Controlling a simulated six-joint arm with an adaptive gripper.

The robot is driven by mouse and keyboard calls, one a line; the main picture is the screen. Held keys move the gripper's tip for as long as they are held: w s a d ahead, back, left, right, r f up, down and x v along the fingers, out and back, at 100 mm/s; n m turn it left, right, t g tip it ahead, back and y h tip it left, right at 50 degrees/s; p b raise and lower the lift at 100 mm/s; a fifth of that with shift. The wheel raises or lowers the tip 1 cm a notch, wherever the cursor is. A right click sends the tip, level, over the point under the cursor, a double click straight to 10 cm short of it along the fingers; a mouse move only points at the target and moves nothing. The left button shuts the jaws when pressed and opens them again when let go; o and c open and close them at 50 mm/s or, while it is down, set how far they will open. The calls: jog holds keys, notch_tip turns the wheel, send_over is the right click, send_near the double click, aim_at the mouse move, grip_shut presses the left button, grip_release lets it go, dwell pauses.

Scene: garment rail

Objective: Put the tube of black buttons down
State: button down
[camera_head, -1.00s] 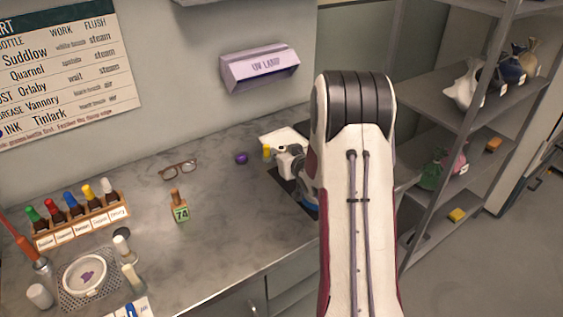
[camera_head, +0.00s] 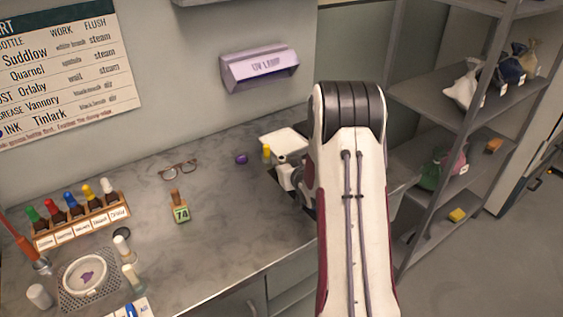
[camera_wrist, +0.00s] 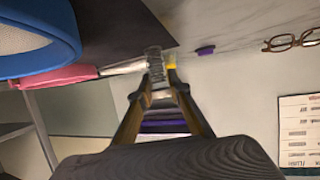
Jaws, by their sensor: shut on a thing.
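My gripper (camera_wrist: 160,82) is shut on a small greyish, see-through-looking tube (camera_wrist: 153,60), seen between the fingertips in the wrist view. I take it for the tube of black buttons; its contents are too small to make out. It is close to the counter, by the edge of a dark mat (camera_wrist: 120,25); I cannot tell whether it touches. In the head view my wrist (camera_head: 287,172) is over the counter's back right, and my arm hides the fingertips and tube.
A yellow-capped item (camera_head: 266,153) stands close by my wrist. A white tray or sheet (camera_head: 284,140) lies behind it. A purple object (camera_head: 241,158) and glasses (camera_head: 178,170) are to the left. In the wrist view, a blue-rimmed round thing (camera_wrist: 45,60) and a pink thing (camera_wrist: 55,76) are near.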

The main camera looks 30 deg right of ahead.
jog(key=shift+f, duration=0.1)
jog(key=c, duration=1.9)
grip_release()
jog(key=shift+r, duration=0.2)
jog(key=shift+v, duration=5.95)
